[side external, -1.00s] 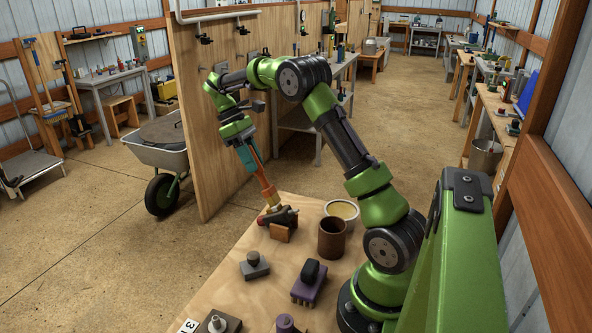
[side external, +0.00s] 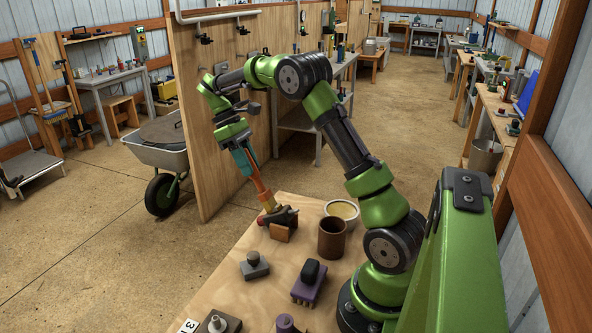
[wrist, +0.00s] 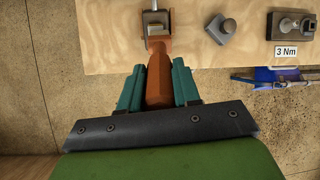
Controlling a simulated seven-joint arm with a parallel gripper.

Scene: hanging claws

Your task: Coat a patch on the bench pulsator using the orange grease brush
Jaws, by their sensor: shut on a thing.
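My gripper (side external: 244,161) has teal fingers and is shut on the orange grease brush (side external: 262,190), which points down toward the bench. In the wrist view, the brush (wrist: 159,82) lies between both teal fingers of my gripper (wrist: 159,80). The brush's lower end is at a dark grey fitting with a red part on an orange-brown block (side external: 282,233), near the bench edge. I cannot tell whether the bristles touch it. Which bench item is the pulsator is unclear; a purple block with a black top (side external: 309,282) stands nearer the camera.
On the wooden bench (side external: 235,298) are a brown cup (side external: 331,238), an open tin with pale yellow contents (side external: 342,211), a grey block with a knob (side external: 254,266) and a grey fitting (side external: 218,322). A plywood partition (side external: 205,150) stands behind my gripper.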

